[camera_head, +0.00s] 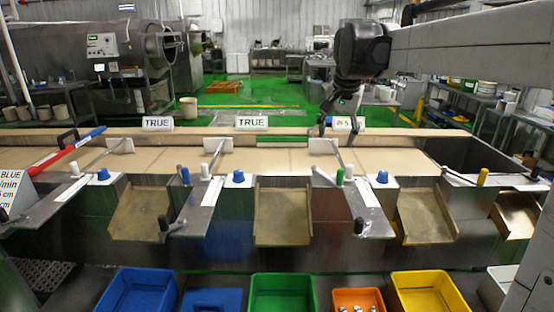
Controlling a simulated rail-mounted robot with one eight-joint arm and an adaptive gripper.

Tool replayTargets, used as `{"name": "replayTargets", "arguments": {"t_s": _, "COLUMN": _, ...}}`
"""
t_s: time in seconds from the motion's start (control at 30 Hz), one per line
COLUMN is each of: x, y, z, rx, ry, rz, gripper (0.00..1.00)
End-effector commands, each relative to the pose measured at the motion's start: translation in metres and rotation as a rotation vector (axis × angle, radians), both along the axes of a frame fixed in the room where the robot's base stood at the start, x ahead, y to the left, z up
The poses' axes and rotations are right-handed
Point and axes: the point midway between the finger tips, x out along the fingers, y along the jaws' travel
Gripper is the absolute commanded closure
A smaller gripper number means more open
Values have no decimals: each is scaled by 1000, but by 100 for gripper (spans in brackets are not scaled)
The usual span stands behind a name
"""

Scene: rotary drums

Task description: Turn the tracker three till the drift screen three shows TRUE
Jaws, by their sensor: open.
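Three small white screens stand along the back ledge. The left screen (157,123) and the middle screen (251,122) read TRUE. The third screen (349,122) shows a different short text, too small to read surely. My gripper (331,126) is open, pointing down at the back ledge near the third screen and partly overlapping it. The third station in front has a green knob (340,177), a white knob (349,172), a blue knob (382,177) and a rod with a dark-ended handle (358,226). I cannot tell which of these is tracker three. My gripper appears apart from these knobs.
Metal chutes (425,217) slope from the front edge. Below are blue (121,298), green (253,295), orange (335,296) and yellow (463,306) bins. A red-and-blue bar (67,151) crosses the belt at left. My arm spans the upper right.

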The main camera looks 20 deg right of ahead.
Motion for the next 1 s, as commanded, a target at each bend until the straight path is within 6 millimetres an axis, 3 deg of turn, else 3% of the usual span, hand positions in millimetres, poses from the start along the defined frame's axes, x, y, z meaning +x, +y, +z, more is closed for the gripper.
{"name": "replayTargets", "arguments": {"t_s": 0.03, "x": 15, "y": -15, "z": 3, "rx": 11, "ry": 10, "rz": -36, "gripper": 47}}
{"name": "replayTargets", "arguments": {"t_s": 0.2, "x": 55, "y": -61, "z": 3, "rx": 49, "ry": 52, "rz": -165, "gripper": 47}}
{"name": "replayTargets", "arguments": {"t_s": 0.5, "x": 111, "y": -148, "z": -18, "rx": 111, "ry": 123, "rz": -392, "gripper": 47}}
{"name": "replayTargets", "arguments": {"t_s": 0.7, "x": 134, "y": -207, "z": -45, "rx": 149, "ry": 169, "rz": -545, "gripper": 47}}
{"name": "replayTargets", "arguments": {"t_s": 1.0, "x": 145, "y": -286, "z": -94, "rx": 198, "ry": 231, "rz": -757, "gripper": 47}}
